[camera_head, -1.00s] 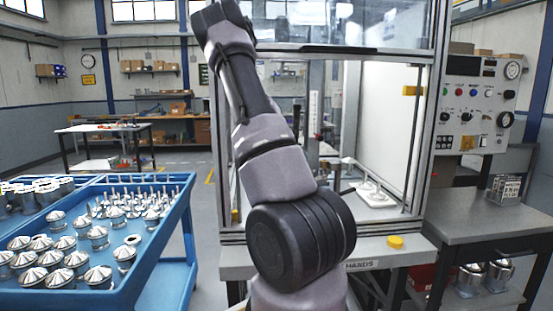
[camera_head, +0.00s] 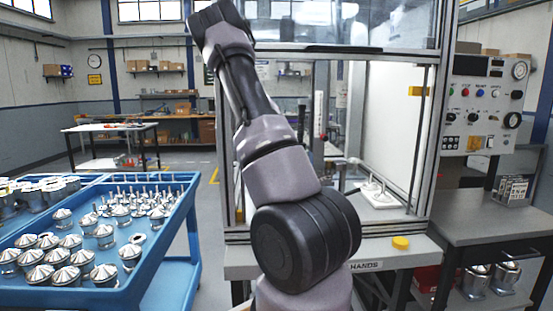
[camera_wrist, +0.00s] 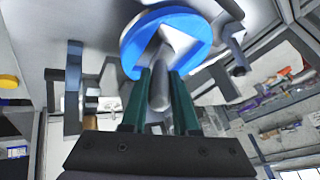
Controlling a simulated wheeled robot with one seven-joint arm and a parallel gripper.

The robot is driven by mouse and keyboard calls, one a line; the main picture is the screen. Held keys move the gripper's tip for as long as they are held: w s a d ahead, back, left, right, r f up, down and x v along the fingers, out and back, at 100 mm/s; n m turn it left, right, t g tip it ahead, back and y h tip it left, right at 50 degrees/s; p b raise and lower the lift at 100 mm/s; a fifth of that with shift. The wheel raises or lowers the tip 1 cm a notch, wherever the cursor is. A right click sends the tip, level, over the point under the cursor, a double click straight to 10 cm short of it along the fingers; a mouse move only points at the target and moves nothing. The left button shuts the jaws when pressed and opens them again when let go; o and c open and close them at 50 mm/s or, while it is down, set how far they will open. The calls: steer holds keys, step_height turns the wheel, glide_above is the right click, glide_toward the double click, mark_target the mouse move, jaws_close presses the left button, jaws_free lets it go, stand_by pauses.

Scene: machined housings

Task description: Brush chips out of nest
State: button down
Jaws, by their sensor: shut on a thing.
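In the wrist view my gripper (camera_wrist: 161,73) has two dark green fingers closed on a slim grey rounded piece (camera_wrist: 160,92), which looks like a handle. Beyond the fingertips is a bright blue ring (camera_wrist: 133,52) with a pale angular shape inside it. I cannot tell whether the ring belongs to the held piece or to the nest. No bristles or chips can be made out. In the head view my arm hides the gripper. A white plate with small metal pieces (camera_head: 385,203) sits inside the framed machine at its right.
The machine frame (camera_head: 428,150) has upright posts and a glazed upper panel close around my arm. A yellow button (camera_head: 401,242) is on its front ledge. A blue cart (camera_head: 160,222) of metal housings stands left. A grey bench (camera_head: 490,230) and control panel (camera_head: 480,105) are right.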

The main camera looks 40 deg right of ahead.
steer(key=shift+s+d, duration=0.55)
steer(key=shift+d, duration=0.35)
steer(key=shift+w+a, duration=0.6)
steer(key=shift+a, duration=0.35)
steer(key=shift+w+a, duration=0.55)
steer(key=shift+a, duration=0.35)
steer(key=shift+s+d, duration=0.6)
steer(key=shift+d, duration=0.35)
steer(key=shift+s+d, duration=0.55)
steer(key=shift+d, duration=0.35)
steer(key=shift+r, duration=3)
